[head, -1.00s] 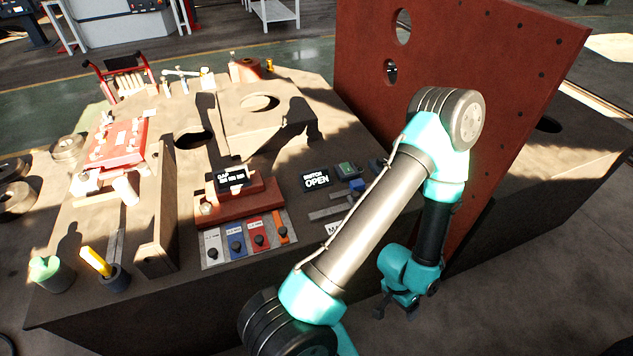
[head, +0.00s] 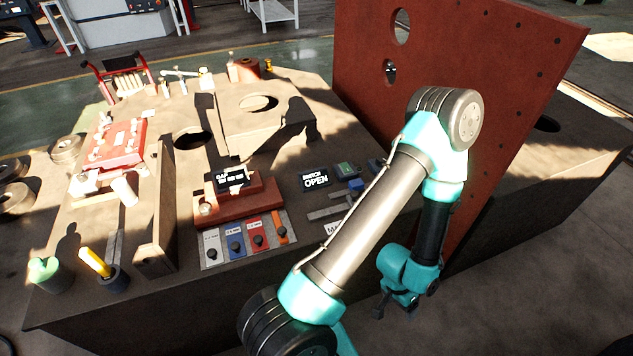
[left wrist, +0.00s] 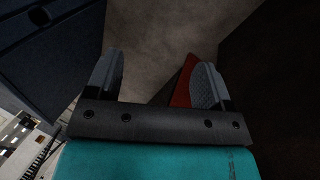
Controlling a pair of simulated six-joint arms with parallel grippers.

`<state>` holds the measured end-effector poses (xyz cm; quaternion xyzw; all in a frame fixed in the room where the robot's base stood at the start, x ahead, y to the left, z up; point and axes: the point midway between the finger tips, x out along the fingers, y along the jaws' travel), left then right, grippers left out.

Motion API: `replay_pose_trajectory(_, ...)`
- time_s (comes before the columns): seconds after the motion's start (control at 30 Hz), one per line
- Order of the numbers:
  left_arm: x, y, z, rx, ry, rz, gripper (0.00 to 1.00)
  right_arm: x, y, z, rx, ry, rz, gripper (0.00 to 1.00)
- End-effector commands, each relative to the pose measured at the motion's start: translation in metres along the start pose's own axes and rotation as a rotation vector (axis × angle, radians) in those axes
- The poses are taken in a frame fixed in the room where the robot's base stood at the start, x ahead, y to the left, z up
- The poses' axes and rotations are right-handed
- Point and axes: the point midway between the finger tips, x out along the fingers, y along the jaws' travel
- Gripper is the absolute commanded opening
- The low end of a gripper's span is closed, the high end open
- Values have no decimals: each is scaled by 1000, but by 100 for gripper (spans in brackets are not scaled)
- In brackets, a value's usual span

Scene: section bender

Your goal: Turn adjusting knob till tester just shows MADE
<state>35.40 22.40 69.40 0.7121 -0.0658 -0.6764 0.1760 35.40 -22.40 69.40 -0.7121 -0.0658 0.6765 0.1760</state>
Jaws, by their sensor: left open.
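The tester display (head: 315,181) on the table reads SWITCH OPEN in the head view. A small green part (head: 347,169) and a small blue part (head: 356,185) sit just right of it, partly close behind my arm. I cannot tell which part is the adjusting knob; it may be hidden by my arm. My left gripper (head: 395,308) hangs past the table's front edge, apart from the tester. The left wrist view shows its two fingers (left wrist: 157,70) spread with nothing between them. My right gripper is not in view.
A tall red plate (head: 480,80) with holes stands at the right, close to my left arm. A gap display (head: 232,180) sits on a red block, with coloured gauge strips (head: 236,243) in front. Cups (head: 50,275) stand at the table's left front corner.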

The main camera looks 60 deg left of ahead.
Motion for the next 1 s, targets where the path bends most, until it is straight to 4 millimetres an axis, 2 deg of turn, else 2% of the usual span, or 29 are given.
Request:
replay_pose_trajectory(0.57,0,0,0,0,0,0,75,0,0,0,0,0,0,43)
replay_pose_trajectory(0.67,0,-1,-6,-4,0,-1,75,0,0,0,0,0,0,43)
replay_pose_trajectory(0.77,0,-5,-22,-14,-1,-3,75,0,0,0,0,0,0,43)
replay_pose_trajectory(0.87,-3,-12,-50,-31,-6,-5,75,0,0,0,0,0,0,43)
replay_pose_trajectory(1.0,-18,-30,-108,-57,-14,-5,75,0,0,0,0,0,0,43)
